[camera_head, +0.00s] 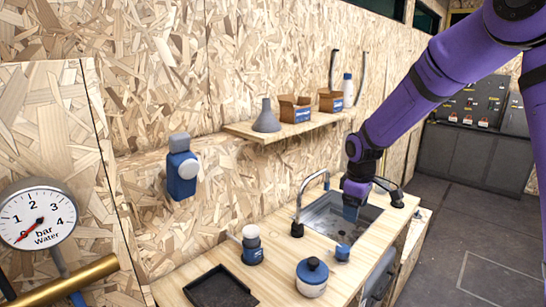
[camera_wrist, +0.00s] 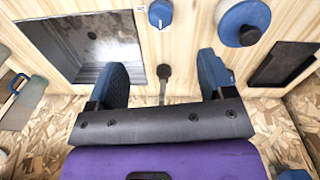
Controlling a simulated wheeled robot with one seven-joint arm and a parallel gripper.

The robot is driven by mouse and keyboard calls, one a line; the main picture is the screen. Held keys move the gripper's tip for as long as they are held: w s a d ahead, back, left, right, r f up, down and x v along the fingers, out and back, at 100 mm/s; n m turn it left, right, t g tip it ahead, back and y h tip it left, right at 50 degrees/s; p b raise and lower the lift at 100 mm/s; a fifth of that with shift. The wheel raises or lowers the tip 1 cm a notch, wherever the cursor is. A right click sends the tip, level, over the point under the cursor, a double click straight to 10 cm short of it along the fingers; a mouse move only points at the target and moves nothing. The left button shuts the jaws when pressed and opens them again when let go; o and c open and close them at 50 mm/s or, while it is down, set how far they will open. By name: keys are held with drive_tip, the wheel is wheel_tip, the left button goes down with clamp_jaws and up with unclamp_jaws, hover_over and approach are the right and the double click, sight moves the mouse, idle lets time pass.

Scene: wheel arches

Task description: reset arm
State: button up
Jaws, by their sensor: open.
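My purple arm reaches in from the upper right in the head view. My gripper (camera_head: 351,211) points down over the sink (camera_head: 322,222) in the wooden counter. In the wrist view my gripper (camera_wrist: 164,66) has its two blue fingers well apart. No object is held between them. A small dark fitting with a stem (camera_wrist: 163,74) shows in the gap, below the fingers on the counter side. The sink (camera_wrist: 108,50) lies to the left of the fingers there.
On the counter are a blue knob (camera_head: 343,252), a blue-lidded jar (camera_head: 312,277), a blue-and-white bottle (camera_head: 252,245) and a black tray (camera_head: 220,290). A faucet (camera_head: 299,205) stands beside the sink. A shelf (camera_head: 262,136) holds a funnel and boxes. Open floor (camera_head: 480,235) lies right.

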drive_tip(key=s+d+r+m+t, duration=0.1)
drive_tip(key=s+d+r+m, duration=0.15)
drive_tip(key=s+r, duration=0.55)
drive_tip(key=s+d+r+m+t, duration=0.1)
drive_tip(key=s+r+m+t, duration=0.15)
drive_tip(key=s+r, duration=0.6)
drive_tip(key=s+d+r+m, duration=0.1)
drive_tip(key=s+r+m, duration=0.1)
drive_tip(key=s, duration=0.6)
drive_tip(key=s+d+r+m+t, duration=0.1)
drive_tip(key=s+m, duration=0.2)
drive_tip(key=s, duration=0.6)
drive_tip(key=shift+d+r, duration=0.25)
drive_tip(key=shift+r, duration=0.15)
drive_tip(key=shift+s, duration=0.1)
